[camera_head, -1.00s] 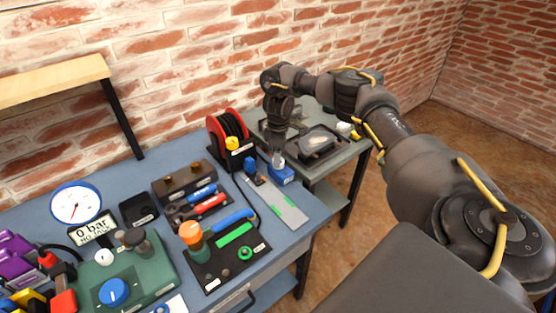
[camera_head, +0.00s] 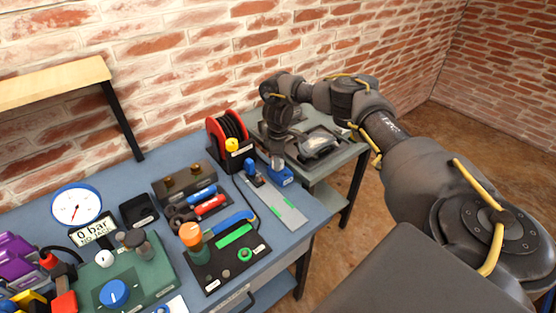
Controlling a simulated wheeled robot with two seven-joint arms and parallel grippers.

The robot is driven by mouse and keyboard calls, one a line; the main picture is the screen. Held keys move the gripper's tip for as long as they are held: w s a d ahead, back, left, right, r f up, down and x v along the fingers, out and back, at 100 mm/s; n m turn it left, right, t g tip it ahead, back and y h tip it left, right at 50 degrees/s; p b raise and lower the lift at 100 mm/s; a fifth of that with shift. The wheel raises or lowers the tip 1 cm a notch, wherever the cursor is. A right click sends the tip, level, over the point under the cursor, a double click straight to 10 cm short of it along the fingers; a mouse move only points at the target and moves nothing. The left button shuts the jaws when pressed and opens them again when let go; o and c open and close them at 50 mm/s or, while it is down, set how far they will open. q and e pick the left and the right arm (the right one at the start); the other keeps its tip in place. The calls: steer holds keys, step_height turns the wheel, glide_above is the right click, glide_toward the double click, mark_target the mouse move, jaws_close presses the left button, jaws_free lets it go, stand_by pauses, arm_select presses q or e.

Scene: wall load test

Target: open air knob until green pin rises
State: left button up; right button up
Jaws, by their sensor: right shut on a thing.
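My right gripper (camera_head: 277,160) points down at the far right end of the blue bench, over a small blue block (camera_head: 281,177). It is shut on a small part at the top of that block, which I take to be the air knob; the fingers mostly hide it. A blue knob-like piece (camera_head: 250,167) stands just left of it on a plate. I cannot make out a green pin near the gripper. My left gripper is not in view.
A red hose reel (camera_head: 226,128) stands behind the block, close to my gripper. A grey side table (camera_head: 335,160) with trays lies to the right.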

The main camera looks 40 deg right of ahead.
steer(key=n+p, duration=0.1)
steer(key=n, duration=1.1)
steer(key=n+b, duration=0.1)
steer(key=n, duration=0.4)
stand_by(0.4)
steer(key=shift+n, duration=0.3)
steer(key=o, duration=1)
